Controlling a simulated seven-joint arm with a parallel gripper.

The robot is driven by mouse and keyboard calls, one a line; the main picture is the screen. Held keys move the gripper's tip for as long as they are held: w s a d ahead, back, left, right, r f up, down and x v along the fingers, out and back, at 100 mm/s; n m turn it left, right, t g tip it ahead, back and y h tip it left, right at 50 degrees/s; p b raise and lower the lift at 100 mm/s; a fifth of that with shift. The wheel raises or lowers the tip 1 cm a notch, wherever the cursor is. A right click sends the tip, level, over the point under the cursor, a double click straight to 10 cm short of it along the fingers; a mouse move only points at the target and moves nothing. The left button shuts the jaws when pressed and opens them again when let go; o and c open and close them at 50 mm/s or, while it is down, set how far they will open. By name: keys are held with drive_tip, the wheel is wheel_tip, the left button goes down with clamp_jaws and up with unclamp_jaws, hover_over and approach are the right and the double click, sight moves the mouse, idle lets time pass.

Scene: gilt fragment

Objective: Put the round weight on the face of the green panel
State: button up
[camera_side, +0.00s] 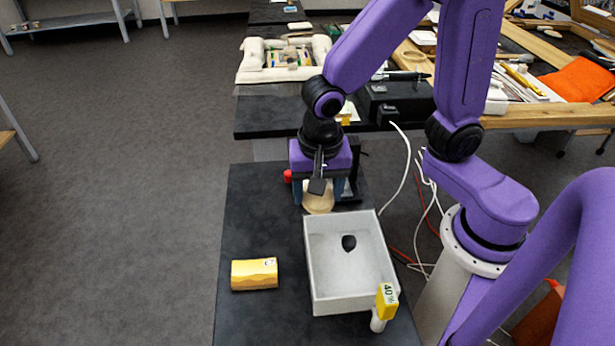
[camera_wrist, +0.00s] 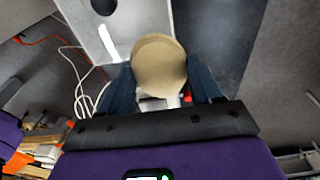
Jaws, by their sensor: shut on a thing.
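My gripper (camera_side: 318,190) is low over the far part of the dark table, its blue fingers shut on a round beige piece (camera_side: 318,203), probably the round weight. In the wrist view the round piece (camera_wrist: 158,62) shows its broad, pale face between the fingers (camera_wrist: 162,80). From the side it sits at or just above the table; I cannot tell whether it touches. I cannot make out a green panel in either view.
A pale grey tray (camera_side: 310,265) stands just in front of my gripper, with a black lump (camera_side: 348,242) inside. A yellow box (camera_side: 254,274) lies left of it. A white post with a yellow tag (camera_side: 387,294) stands at its near right corner.

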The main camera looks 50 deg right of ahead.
wheel_tip(320, 180, up, 7)
drive_tip(key=shift+s+r, duration=0.1)
drive_tip(key=shift+r, duration=0.1)
drive_tip(key=w+d, duration=1.5)
drive_tip(key=d, duration=2.6)
drive_tip(key=w+d+f, duration=0.2)
drive_tip(key=w+f, duration=0.1)
drive_tip(key=f, duration=0.1)
drive_tip(key=w+d+f, duration=0.2)
drive_tip(key=w+f, duration=0.2)
drive_tip(key=f, duration=0.1)
drive_tip(key=w+d+f, duration=0.2)
drive_tip(key=w+f, duration=0.2)
drive_tip(key=shift+d+f, duration=0.15)
drive_tip(key=shift+f, duration=0.25)
drive_tip(key=shift+w+d+f, duration=0.3)
drive_tip(key=shift+w+f, duration=0.15)
drive_tip(key=shift+f, duration=1.65)
drive_tip(key=shift+f, duration=0.15)
